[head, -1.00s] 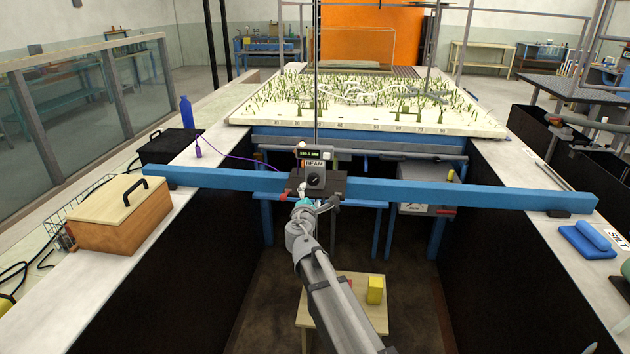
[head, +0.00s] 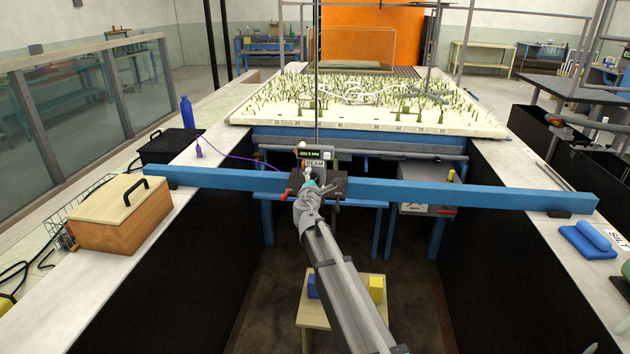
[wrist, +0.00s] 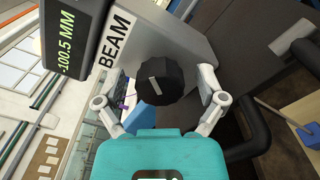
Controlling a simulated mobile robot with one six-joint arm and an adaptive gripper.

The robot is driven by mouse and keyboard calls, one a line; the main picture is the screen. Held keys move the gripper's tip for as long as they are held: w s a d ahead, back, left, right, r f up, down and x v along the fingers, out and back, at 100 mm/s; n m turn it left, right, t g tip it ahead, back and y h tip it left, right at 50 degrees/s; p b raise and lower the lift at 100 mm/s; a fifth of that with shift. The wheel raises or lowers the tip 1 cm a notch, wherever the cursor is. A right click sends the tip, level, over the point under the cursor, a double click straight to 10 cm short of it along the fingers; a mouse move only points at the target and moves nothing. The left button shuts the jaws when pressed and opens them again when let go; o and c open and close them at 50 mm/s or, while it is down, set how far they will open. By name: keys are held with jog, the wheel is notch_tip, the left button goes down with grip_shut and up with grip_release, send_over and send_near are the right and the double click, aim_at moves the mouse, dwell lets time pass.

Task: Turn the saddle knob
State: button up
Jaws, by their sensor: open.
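The saddle knob (wrist: 160,80) is black and faceted with a white mark line, on the grey face of the saddle (wrist: 185,45) labelled BEAM. Its display (wrist: 66,38) reads about -100.5 MM. My gripper (wrist: 161,82) is open, with one finger on each side of the knob; I cannot tell whether either touches it. In the head view, my gripper (head: 312,186) is in front of the saddle (head: 335,183) and hides the knob. The saddle sits on the blue beam (head: 430,193).
The beam spans the flume from the left wall ledge to the right. A wooden box (head: 125,213) stands on the left ledge, a blue cloth (head: 587,241) on the right. Below, a small table (head: 314,314) carries a yellow block (head: 376,288) and a blue block (head: 313,287).

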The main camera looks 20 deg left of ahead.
jog(key=c, duration=1.1)
jog(key=shift+c, duration=0.2)
jog(key=o, duration=1.1)
jog(key=shift+o, duration=0.2)
jog(key=v, duration=1.2)
